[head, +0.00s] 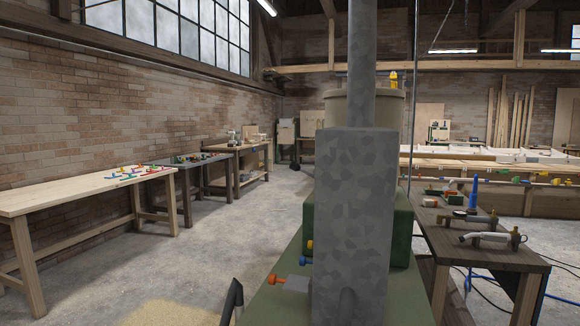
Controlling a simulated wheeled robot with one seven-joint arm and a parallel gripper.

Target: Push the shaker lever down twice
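No part is plainly recognisable as the shaker lever. A grey mottled metal box (353,220) with a round duct (362,60) rising from it fills the middle of the head view. My gripper is not recognisable in this view.
A green surface (270,308) lies under the metal box, beside a green housing (402,230). A dark bench (470,256) with pipe-like tools is close on the right. Benches line the left wall, including a pale one (70,191). The concrete floor (215,245) between is open, with sawdust (175,313).

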